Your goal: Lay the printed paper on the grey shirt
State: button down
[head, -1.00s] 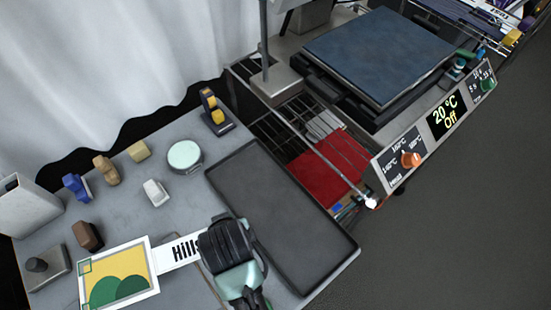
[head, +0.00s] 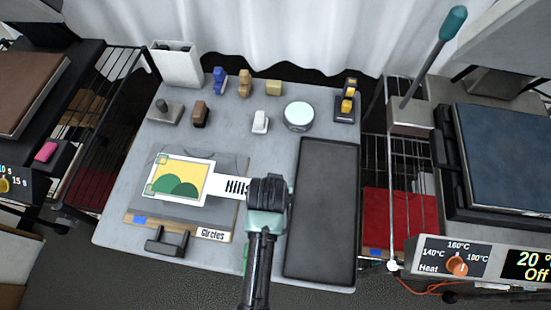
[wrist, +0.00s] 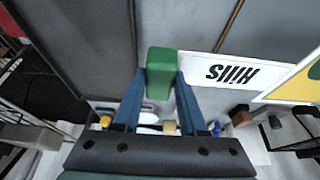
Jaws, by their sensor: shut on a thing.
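The printed paper (head: 172,190) has a yellow and green hills picture with a white border. A white "Hills" strip (head: 234,187) runs from its right side to my gripper (head: 267,192). In the wrist view, my gripper (wrist: 160,75) is shut on a green grip block (wrist: 161,62) at the end of that strip (wrist: 225,72); the picture is cut off at the right edge. The grey shirt (head: 228,165) lies flat on a board, partly hidden beneath the paper. The paper is over the shirt; I cannot tell whether they touch.
A "Circles" strip (head: 213,235) and a black handle (head: 168,241) are at the board's front edge. A dark tray (head: 322,205) lies right of my gripper. Several small blocks and a round tin (head: 299,115) stand behind. Heat presses stand at both sides.

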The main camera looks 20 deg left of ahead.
jog(key=shift+f+b, duration=2.1)
jog(key=shift+f, duration=0.9)
jog(key=shift+f+b, duration=0.4)
jog(key=shift+f, duration=0.25)
jog(key=shift+c, duration=1.9)
grip_release()
jog(key=p+v, duration=0.1)
jog(key=v, duration=1.2)
